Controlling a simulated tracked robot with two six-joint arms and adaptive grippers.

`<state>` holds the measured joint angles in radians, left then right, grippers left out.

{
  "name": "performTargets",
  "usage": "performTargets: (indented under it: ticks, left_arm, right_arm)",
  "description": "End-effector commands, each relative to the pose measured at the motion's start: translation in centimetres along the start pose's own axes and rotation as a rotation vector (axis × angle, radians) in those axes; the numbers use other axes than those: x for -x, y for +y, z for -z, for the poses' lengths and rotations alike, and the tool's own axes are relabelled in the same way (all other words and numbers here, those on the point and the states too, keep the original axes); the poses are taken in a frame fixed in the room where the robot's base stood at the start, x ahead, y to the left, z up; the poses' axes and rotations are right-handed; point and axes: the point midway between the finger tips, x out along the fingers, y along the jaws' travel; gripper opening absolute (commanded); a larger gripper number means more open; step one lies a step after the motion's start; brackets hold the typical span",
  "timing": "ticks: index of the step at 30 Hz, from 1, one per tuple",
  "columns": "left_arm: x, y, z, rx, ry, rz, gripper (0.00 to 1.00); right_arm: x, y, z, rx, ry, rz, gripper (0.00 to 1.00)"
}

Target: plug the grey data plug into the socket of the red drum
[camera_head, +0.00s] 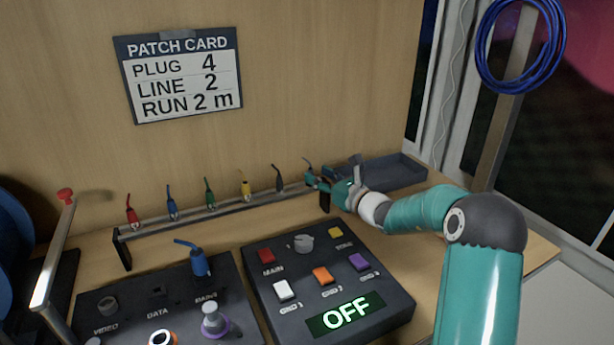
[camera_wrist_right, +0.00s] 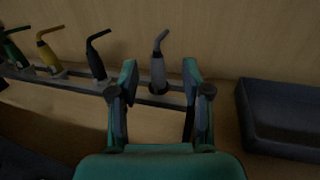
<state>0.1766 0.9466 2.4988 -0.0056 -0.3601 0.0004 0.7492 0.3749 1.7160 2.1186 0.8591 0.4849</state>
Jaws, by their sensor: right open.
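The grey data plug (camera_wrist_right: 158,72) stands upright in the rack (camera_head: 160,229) at its right end, its bent tail up. In the head view my gripper hides most of it and only the tail (camera_head: 307,161) shows. My right gripper (camera_head: 320,178) is open around that end of the rack. In the right wrist view the fingers of my right gripper (camera_wrist_right: 160,82) stand on either side of the grey plug, with gaps showing. The red drum and its socket cannot be made out. My left gripper is out of view.
Black (camera_head: 279,181), yellow (camera_head: 245,187), green (camera_head: 209,194), blue (camera_head: 171,203) and red (camera_head: 132,214) plugs share the rack. A dark tray (camera_wrist_right: 285,112) lies right of the gripper. A socket panel (camera_head: 130,300) and switch box (camera_head: 380,287) stand in front.

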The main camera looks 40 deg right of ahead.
Motion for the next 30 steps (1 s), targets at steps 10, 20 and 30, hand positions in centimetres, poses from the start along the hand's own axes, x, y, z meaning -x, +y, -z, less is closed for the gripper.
performTargets:
  ticks: [10, 20, 30]
  left_arm:
    - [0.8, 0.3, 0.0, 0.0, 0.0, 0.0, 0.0]
    - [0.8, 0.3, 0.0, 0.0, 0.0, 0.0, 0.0]
    - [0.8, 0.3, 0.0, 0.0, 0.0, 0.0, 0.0]
  right_arm:
    - [-3.9, 0.3, -0.2, 0.0, 0.001, -0.001, 0.48]
    - [-3.9, 0.3, -0.2, 0.0, 0.001, -0.001, 0.27]
    - [-3.9, 0.3, -0.2, 0.0, 0.0, -0.002, 0.0]
